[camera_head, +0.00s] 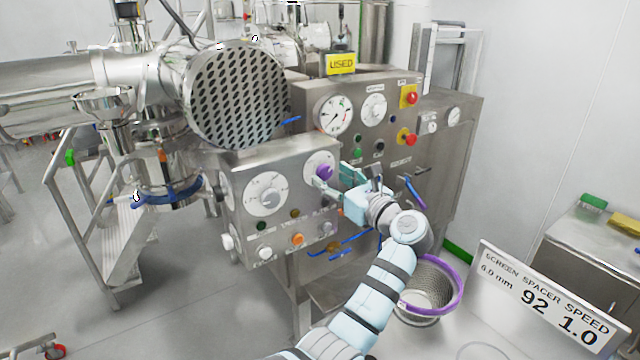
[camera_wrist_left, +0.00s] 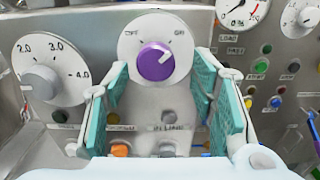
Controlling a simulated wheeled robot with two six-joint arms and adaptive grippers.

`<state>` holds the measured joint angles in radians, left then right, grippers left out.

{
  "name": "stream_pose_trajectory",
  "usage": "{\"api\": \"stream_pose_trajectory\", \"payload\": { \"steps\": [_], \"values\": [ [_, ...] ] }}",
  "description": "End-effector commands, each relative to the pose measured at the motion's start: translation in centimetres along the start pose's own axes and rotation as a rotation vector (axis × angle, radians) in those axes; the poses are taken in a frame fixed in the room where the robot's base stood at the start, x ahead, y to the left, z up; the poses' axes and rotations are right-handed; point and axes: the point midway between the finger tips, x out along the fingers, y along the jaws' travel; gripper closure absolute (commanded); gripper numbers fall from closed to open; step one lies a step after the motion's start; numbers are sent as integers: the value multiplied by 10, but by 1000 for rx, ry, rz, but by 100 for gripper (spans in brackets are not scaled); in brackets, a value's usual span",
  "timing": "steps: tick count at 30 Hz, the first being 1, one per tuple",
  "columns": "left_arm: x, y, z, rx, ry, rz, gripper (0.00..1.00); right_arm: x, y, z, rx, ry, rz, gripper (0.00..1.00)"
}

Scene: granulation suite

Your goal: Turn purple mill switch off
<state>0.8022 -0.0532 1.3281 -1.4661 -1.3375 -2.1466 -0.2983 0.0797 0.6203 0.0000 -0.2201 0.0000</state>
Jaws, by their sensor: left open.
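The purple mill switch (camera_head: 323,171) is a round knob on a white dial, on the front of a steel control box. In the left wrist view the purple knob (camera_wrist_left: 155,63) is centred, with OFF marked at the upper left and ON at the upper right. Its white line points up and right, toward ON. My left gripper (camera_head: 334,179) is open in front of the knob. In the left wrist view its teal-padded fingers (camera_wrist_left: 158,82) stand on either side of the knob with a gap. My right gripper is not in view.
A larger white dial (camera_head: 267,194) sits left of the switch, with orange (camera_head: 297,239) and other buttons below. A taller panel (camera_head: 405,165) with gauges and red stops stands behind. A perforated steel drum (camera_head: 237,95) hangs above. A purple-rimmed sieve (camera_head: 430,290) is below right.

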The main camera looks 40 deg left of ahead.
Motion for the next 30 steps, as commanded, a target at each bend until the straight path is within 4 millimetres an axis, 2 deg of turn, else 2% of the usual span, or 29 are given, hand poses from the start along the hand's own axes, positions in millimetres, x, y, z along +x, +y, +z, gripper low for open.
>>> {"api": "stream_pose_trajectory", "payload": {
  "steps": [1, 4, 12, 21, 30],
  "values": [
    [6, 0, -5, -1, -1, -2, 49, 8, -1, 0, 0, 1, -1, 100],
    [15, 1, -2, -2, 1, -4, 49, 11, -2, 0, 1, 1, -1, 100],
    [20, 5, 0, -1, 1, 2, 50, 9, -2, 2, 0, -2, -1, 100],
    [20, 4, 0, -1, 1, 1, 97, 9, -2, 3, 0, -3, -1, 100],
    [18, 3, -1, -26, 4, -1, 97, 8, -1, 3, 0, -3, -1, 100]
  ]
}}
